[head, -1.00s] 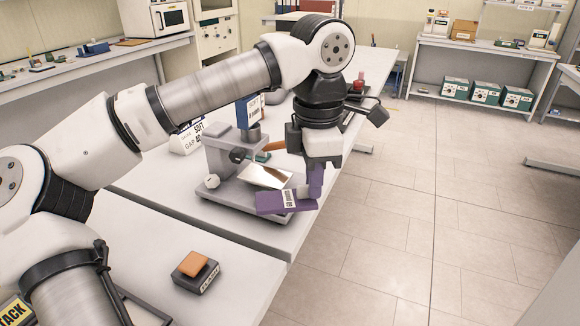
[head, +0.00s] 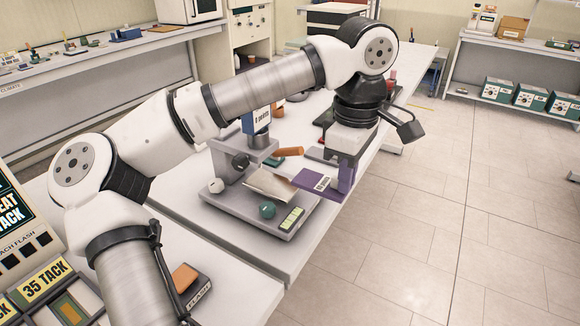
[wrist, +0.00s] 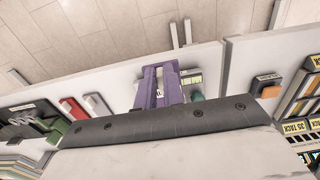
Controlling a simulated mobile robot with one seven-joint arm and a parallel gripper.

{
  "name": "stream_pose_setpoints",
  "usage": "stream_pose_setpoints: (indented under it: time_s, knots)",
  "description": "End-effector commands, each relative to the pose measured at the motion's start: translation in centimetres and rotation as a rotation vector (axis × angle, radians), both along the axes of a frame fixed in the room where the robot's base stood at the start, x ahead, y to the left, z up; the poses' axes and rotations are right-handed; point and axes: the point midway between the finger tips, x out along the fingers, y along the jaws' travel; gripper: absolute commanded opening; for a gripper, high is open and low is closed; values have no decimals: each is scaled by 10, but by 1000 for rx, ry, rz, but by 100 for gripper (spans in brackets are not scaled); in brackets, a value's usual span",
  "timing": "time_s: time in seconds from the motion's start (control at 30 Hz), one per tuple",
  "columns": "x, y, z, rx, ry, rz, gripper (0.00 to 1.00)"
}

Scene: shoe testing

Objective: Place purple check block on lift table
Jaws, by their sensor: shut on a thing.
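The purple check block (head: 314,181), a flat slab with a white label and an upright purple part, hangs from my gripper (head: 345,165). My gripper is shut on the upright part, and its fingertips are mostly hidden. The block also shows in the wrist view (wrist: 152,88). A grey stand (head: 232,200) with a silvery plate (head: 268,184) sits on the bench. The plate may be the lift table; no label confirms it. The block is just right of the plate in the head view; I cannot tell whether they touch.
The stand carries an orange handle (head: 288,152), a green knob (head: 267,210) and a green display (head: 292,218) near the block. A dark flash block with an orange top (head: 185,277) lies on the near bench. Open floor (head: 400,240) is right of the bench.

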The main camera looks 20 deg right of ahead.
Motion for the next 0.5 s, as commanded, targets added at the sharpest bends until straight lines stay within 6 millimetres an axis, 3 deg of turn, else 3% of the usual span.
stream_pose_setpoints:
  time_s: [0.2,0.5]
  knots:
    - [45,35,3,-2,2,6,0]
    - [70,55,1,0,1,3,0]
